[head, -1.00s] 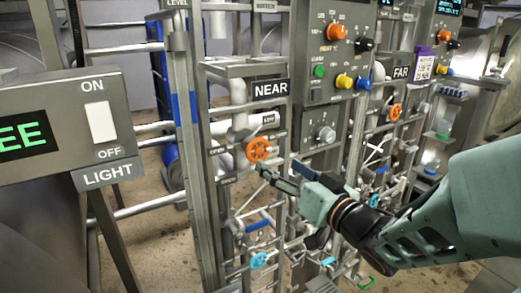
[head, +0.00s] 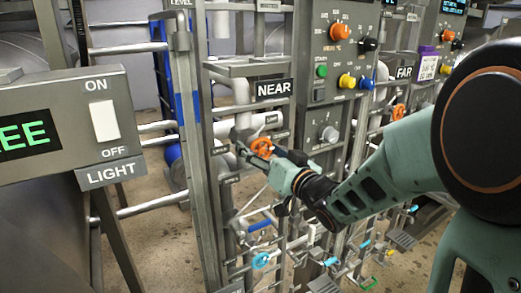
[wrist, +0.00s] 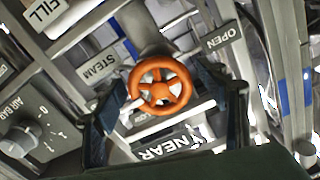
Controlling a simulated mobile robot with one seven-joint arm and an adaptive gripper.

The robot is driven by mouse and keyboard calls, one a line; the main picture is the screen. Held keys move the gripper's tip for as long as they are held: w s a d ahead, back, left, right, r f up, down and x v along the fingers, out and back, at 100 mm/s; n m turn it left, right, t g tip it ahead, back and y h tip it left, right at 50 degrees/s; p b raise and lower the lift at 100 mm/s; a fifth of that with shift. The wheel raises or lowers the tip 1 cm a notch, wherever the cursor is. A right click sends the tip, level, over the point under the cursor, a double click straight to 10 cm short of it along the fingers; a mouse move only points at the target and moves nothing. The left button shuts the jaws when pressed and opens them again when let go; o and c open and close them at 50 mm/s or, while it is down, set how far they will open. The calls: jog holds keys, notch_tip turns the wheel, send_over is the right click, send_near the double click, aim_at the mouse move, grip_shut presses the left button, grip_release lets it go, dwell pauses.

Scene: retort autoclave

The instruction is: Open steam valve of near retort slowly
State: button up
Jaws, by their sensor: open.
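The near retort's steam valve is an orange handwheel (wrist: 160,92) on the pipework under the NEAR sign (head: 273,89). In the wrist view it sits between my two open fingers, with labels STEAM (wrist: 101,68) and OPEN (wrist: 222,39) beside it. My gripper (wrist: 165,115) is open, a finger on each side of the wheel; I cannot tell whether either finger touches it. In the head view the orange wheel (head: 262,147) is partly hidden by my gripper (head: 256,154), whose fingers are at its rim.
A second orange wheel (head: 398,111) is by the FAR sign (head: 404,72). A blue wheel (head: 261,260) sits lower on the near rack. A knob panel (head: 340,50) stands right of the valve. Pipes and frame posts crowd around; a light switch box (head: 75,125) is at left.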

jog(key=shift+c, duration=0.5)
jog(key=c, duration=1.1)
jog(key=shift+o, duration=0.2)
jog(key=shift+f+n+b, duration=0.15)
jog(key=shift+n+b, duration=0.15)
jog(key=shift+b, duration=0.2)
jog(key=n+b, duration=0.2)
jog(key=b, duration=0.1)
jog(key=shift+f+n, duration=0.1)
jog(key=shift+n, duration=0.2)
jog(key=n+b, duration=0.3)
jog(key=b, duration=0.1)
jog(key=shift+n, duration=0.4)
jog(key=shift+n+b, duration=0.75)
jog(key=shift+n, duration=0.05)
jog(key=shift+r, duration=0.2)
